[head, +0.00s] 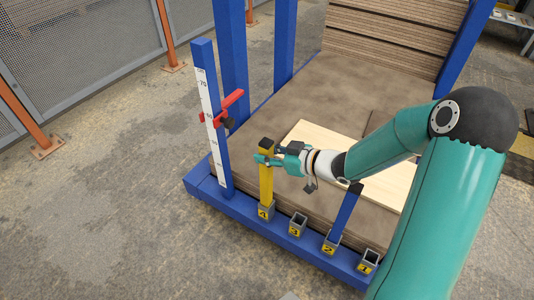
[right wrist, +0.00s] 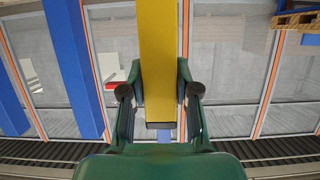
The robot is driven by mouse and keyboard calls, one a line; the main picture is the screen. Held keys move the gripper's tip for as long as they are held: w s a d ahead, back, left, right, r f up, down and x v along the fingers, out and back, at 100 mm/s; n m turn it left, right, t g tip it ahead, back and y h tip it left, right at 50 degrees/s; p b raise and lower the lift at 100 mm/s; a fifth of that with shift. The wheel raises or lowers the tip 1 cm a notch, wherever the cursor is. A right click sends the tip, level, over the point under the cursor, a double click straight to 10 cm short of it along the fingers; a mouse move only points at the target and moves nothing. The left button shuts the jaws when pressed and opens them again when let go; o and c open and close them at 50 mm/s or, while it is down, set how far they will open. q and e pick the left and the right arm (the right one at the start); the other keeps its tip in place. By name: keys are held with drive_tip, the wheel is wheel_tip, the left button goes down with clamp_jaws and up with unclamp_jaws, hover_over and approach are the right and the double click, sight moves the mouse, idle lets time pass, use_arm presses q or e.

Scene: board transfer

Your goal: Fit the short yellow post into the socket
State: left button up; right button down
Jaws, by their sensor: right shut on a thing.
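The short yellow post (head: 266,184) stands about upright, with a dark cap at its top. Its lower end meets the mouth of the socket labelled 4 (head: 265,212) on the blue front beam; I cannot tell how deep it sits. My right gripper (head: 265,160) is shut on the post's upper part, just below the cap. In the right wrist view the yellow post (right wrist: 158,50) runs between the two fingers. My left gripper is not in view.
Sockets 3 (head: 298,225) and 1 (head: 368,261) are empty; a blue post (head: 345,212) stands in socket 2 (head: 331,242). A scale post (head: 212,120) with a red slider (head: 222,108) rises at left. A pale board (head: 322,135) lies on the stack behind.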

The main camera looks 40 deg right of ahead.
drive_tip(key=shift+f+b, duration=0.55)
drive_tip(key=shift+f, duration=0.2)
drive_tip(key=c, duration=0.8)
unclamp_jaws()
drive_tip(key=shift+o, duration=0.2)
drive_tip(key=v, duration=0.7)
drive_tip(key=shift+s, duration=0.25)
drive_tip(key=shift+d+r, duration=0.1)
drive_tip(key=shift+r, duration=0.05)
